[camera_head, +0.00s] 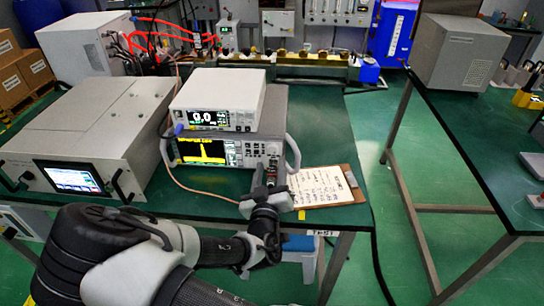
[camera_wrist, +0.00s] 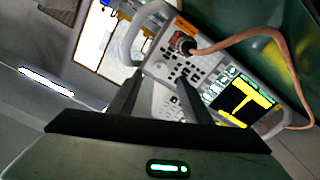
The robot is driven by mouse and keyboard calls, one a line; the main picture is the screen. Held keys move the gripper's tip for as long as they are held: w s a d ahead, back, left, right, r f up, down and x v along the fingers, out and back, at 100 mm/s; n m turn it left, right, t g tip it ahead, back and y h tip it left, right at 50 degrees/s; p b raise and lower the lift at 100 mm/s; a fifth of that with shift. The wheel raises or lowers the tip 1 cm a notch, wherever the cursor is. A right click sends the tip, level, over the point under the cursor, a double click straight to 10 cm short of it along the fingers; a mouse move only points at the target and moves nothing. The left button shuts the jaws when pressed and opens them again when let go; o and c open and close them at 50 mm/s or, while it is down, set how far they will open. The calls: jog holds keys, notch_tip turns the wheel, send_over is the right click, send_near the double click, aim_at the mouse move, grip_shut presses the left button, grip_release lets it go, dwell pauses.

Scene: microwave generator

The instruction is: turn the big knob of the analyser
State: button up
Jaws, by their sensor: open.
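The analyser (camera_head: 205,152) is a light grey bench instrument with a yellow trace on its black screen. My gripper (camera_head: 271,182) is in front of the panel's right part. In the wrist view my gripper (camera_wrist: 160,78) has its two dark fingers apart, over the button area, with nothing clearly held. I cannot clearly make out the big knob; the fingers and wrist may hide it.
A copper-coloured cable (camera_wrist: 230,42) runs to a dark round connector on the panel. Handles flank the panel. A clipboard (camera_head: 322,187) lies right of the analyser, a white meter (camera_head: 217,100) sits on top, and a wide grey instrument (camera_head: 90,125) stands at left.

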aim_at(272, 151)
jog(key=w, duration=0.5)
jog(key=shift+w+d, duration=0.1)
jog(key=shift+w, duration=0.1)
jog(key=c, duration=1.1)
jog(key=shift+o, duration=0.2)
jog(key=m+b, duration=0.3)
jog(key=m, duration=0.1)
jog(key=shift+f+m, duration=0.15)
jog(key=shift+m, duration=0.15)
jog(key=shift+m+b, duration=1.45)
jog(key=shift+m, duration=0.05)
